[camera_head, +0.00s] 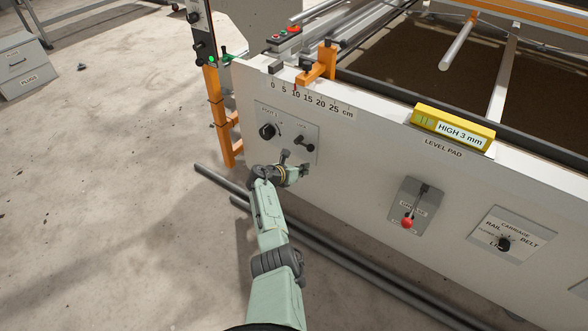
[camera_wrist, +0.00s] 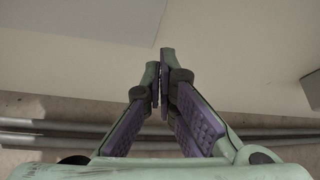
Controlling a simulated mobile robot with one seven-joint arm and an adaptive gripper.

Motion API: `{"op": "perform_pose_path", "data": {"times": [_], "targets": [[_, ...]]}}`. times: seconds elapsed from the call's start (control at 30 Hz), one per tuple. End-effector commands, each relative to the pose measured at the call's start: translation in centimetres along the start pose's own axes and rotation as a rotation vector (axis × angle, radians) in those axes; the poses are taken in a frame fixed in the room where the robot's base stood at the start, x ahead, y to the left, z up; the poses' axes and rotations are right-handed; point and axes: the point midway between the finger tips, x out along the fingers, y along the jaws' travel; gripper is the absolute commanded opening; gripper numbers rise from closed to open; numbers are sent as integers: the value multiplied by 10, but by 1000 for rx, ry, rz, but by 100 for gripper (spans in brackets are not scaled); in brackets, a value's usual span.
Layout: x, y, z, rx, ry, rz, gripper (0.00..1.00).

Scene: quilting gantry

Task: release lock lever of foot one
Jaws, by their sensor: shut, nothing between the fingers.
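The grey foot control plate (camera_head: 290,116) is on the white front panel, under the cm scale. It bears a black knob (camera_head: 267,131) at left and a small black lever (camera_head: 304,143) at right, by a label that seems to read LOCK. The label over the knob is too small to read surely. My gripper (camera_head: 302,173) is just below the plate's lower right part, close to the panel and under the lever. In the wrist view my gripper (camera_wrist: 163,62) is shut and empty, its tips near the plate's lower edge (camera_wrist: 90,20). The lever is not seen there.
A lever with a red ball (camera_head: 407,222) and a carriage selector knob (camera_head: 503,243) are farther right on the panel. A yellow level (camera_head: 453,127) reading HIGH 3 mm lies on the top rim. Grey pipes (camera_head: 330,268) lie on the floor along the panel.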

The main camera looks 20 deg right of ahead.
Motion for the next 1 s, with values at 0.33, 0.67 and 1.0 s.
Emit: {"op": "perform_pose_path", "data": {"times": [0.33,0.67,1.0], "targets": [[-59,-3,1,1,0,1,0],[-78,-4,1,0,1,-1,0],[-78,-4,2,0,0,-1,0]]}}
